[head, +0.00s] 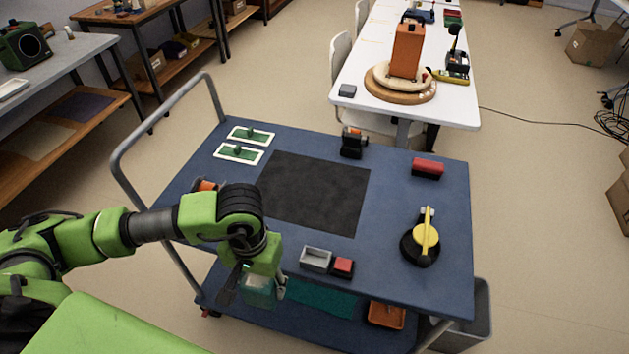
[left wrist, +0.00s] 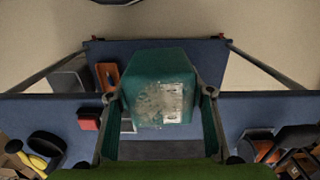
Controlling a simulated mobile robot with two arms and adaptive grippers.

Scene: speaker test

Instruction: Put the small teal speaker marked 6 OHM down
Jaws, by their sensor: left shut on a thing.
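My left gripper (head: 260,284) is shut on a small teal speaker (head: 258,292), held at the near edge of the blue cart top (head: 390,235). In the left wrist view the speaker (left wrist: 158,88) sits between both fingers, with a pale label whose print is too small to read. The gripper covers much of it in the head view. A bare dark mat (head: 315,190) lies on the cart top, beyond the gripper. My right gripper is not in view.
A grey tray (head: 315,259) and a red-topped block (head: 342,267) stand right of the gripper. A yellow-handled black device (head: 424,240) stands farther right. The lower shelf holds a teal mat (head: 320,298) and an orange tray (head: 385,315). A rail (head: 150,145) edges the cart's left.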

